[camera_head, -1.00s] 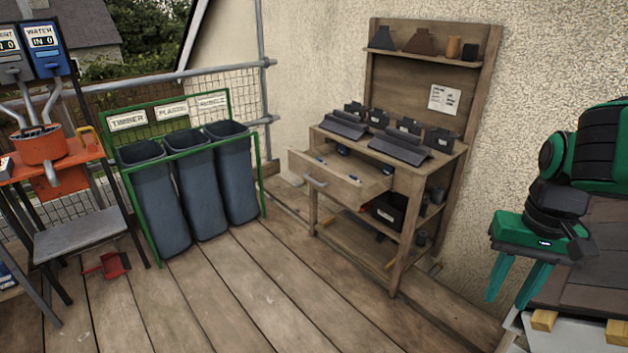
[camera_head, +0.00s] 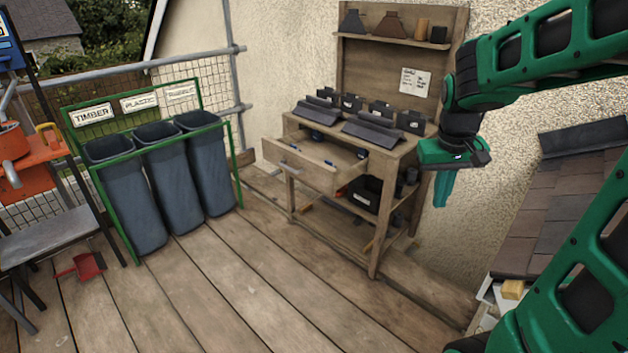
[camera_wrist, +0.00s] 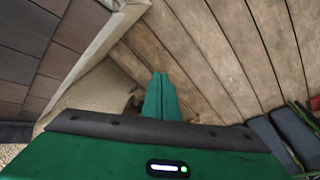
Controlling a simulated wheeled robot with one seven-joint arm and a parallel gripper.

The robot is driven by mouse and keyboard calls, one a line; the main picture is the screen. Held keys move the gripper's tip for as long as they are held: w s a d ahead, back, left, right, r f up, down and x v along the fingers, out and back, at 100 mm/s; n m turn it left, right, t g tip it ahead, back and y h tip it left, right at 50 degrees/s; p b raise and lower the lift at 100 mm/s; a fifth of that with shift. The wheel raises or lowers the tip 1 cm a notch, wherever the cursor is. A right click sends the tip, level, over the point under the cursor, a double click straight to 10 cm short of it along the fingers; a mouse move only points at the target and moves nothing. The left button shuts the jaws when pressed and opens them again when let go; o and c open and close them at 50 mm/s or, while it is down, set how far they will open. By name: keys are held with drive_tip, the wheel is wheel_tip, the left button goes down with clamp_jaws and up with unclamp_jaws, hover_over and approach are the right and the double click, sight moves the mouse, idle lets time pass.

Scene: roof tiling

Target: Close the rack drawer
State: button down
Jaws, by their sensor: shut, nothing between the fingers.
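The rack (camera_head: 400,140) is a wooden bench with a tall back board against the rendered wall. Its drawer (camera_head: 306,170) is pulled out toward the left, with a metal handle (camera_head: 291,167) on its front and a few small items inside. My gripper (camera_head: 441,203) hangs to the right of the rack, pointing down, apart from the drawer. The gripper also shows in the wrist view (camera_wrist: 160,97), its green fingers together and empty above the floorboards. The drawer cannot be made out in the wrist view.
Dark roof tiles (camera_head: 376,130) lie on the bench top. Three grey bins (camera_head: 160,180) in a green frame stand to the left. A mixing station (camera_head: 30,160) is at the far left. A tiled roof section (camera_head: 560,190) is at the right. The plank floor (camera_head: 230,290) before the rack is clear.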

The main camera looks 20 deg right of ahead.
drive_tip(key=w+a+f+n+t+h, duration=0.1)
drive_tip(key=w+a+f+n, duration=0.15)
drive_tip(key=w, duration=1.05)
drive_tip(key=w+a+f+n+t, duration=0.2)
drive_tip(key=w+a+f, duration=0.1)
drive_tip(key=w, duration=1)
drive_tip(key=w+a+f+n+t, duration=0.1)
drive_tip(key=w+a+f+n, duration=0.1)
drive_tip(key=w+a+f, duration=0.6)
drive_tip(key=w+a+f+n+t, duration=0.2)
drive_tip(key=w+a+f, duration=0.3)
drive_tip(key=w, duration=0.6)
approach(317, 182)
drive_tip(key=shift+x, duration=2.25)
drive_tip(key=shift+w+r, duration=0.1)
drive_tip(key=shift+w, duration=0.1)
